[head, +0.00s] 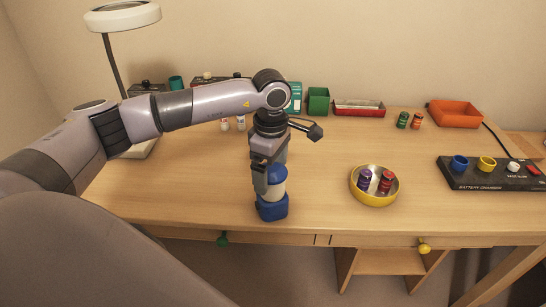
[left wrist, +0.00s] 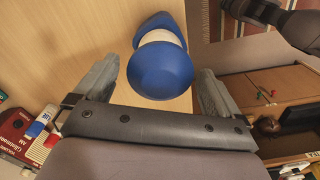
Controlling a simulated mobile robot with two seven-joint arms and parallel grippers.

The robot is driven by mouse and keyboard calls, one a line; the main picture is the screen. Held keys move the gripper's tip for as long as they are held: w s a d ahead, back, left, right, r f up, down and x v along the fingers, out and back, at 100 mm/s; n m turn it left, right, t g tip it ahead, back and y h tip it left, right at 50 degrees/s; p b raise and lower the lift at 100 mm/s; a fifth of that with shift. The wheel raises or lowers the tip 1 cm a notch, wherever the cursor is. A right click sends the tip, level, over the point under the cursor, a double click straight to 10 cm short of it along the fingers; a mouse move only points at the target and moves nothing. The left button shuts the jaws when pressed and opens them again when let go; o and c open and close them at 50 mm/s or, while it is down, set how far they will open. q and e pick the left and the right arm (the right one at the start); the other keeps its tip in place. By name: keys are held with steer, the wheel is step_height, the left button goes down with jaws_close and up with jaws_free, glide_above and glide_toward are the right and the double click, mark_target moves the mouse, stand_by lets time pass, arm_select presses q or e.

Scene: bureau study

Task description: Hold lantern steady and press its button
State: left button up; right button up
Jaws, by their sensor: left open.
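The lantern (head: 273,208) stands upright near the table's front edge, with a blue base, a pale middle band and a blue top. My left gripper (head: 267,180) is over it from above and partly hides its upper part in the head view. In the left wrist view the lantern's round blue top (left wrist: 161,72) lies between the two spread fingers of my left gripper (left wrist: 158,82), with gaps visible at the sides. The left gripper is open. I cannot make out the button. My right gripper does not show clearly in either view.
A yellow bowl (head: 374,199) with a purple and a red battery stands right of the lantern. A black battery charger (head: 490,183), an orange tray (head: 455,122) and two small batteries (head: 409,121) are farther right. A white lamp (head: 122,16) stands at left.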

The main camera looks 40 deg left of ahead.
arm_select(q)
steer(key=shift+f, duration=1.85)
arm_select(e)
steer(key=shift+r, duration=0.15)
arm_select(q)
steer(key=c, duration=1.3)
steer(key=shift+c, duration=0.2)
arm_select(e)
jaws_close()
